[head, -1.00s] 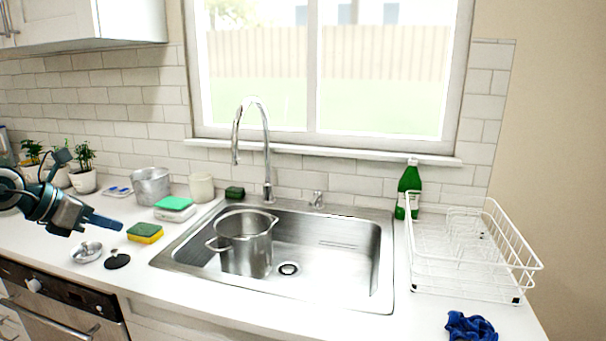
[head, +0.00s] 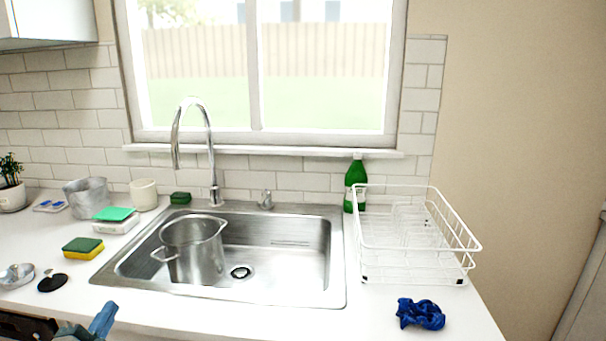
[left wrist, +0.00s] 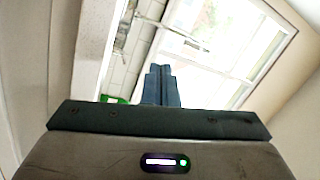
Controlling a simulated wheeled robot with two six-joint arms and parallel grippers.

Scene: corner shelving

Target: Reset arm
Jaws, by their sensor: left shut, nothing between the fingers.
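My left gripper (head: 101,322) shows at the bottom left of the head view, low in front of the counter's front edge, with only its blue fingers and part of the wrist in the picture. In the left wrist view its fingers (left wrist: 161,86) are together with nothing between them, pointing toward the window and tiled wall. It is apart from the objects on the counter. My right gripper is in neither view.
A metal pot (head: 194,250) stands in the sink (head: 290,290). A sponge (head: 83,248), black stopper (head: 52,283) and metal lid (head: 17,275) lie left. A dish rack (head: 415,275), green bottle (head: 355,182) and blue cloth (head: 421,314) are right.

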